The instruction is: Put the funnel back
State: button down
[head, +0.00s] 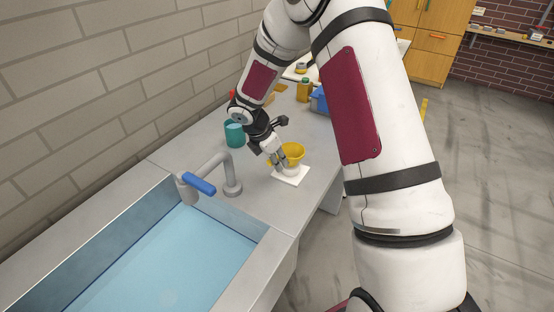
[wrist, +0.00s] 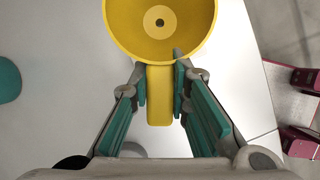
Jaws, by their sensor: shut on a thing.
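The yellow funnel (head: 294,151) is at my gripper on the grey counter, just above or on a small white square plate (head: 290,176). In the wrist view the funnel's bowl (wrist: 160,24) faces the camera, with its centre hole visible. My gripper (head: 281,161) has its two fingers on either side of the funnel's yellow handle and is shut on it; the fingers also show in the wrist view (wrist: 160,95). A white rounded part under the funnel is partly hidden, and I cannot tell whether the funnel touches it.
A teal cup (head: 234,133) stands left of my gripper. A sink (head: 170,262) with a blue-handled faucet (head: 215,172) is in front. A yellow bottle (head: 304,90) and a blue box (head: 319,100) stand further back. The brick wall bounds the left side.

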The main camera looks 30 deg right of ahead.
jog(key=shift+f, duration=0.35)
jog(key=c, duration=1.4)
grip_release()
jog(key=shift+c, duration=0.2)
jog(key=shift+r, duration=0.1)
jog(key=w+v, duration=0.1)
jog(key=v, duration=1.1)
jog(key=s+r+m+t, duration=0.2)
jog(key=s+r+m, duration=0.7)
jog(key=s+r, duration=0.45)
jog(key=s+a+r+m+t+y, duration=0.1)
jog(key=s+a+r+m+y, duration=0.1)
jog(key=s+m, duration=0.3)
jog(key=s+a+r+m+t+y, duration=0.1)
jog(key=s+a+r+m+y, duration=0.1)
jog(key=s+m, duration=0.4)
jog(key=s+a+r, duration=0.1)
jog(key=s, duration=0.4)
jog(key=shift+s+r+t+y, duration=0.25)
jog(key=shift+s+t+y, duration=0.05)
jog(key=shift+s+t, duration=0.1)
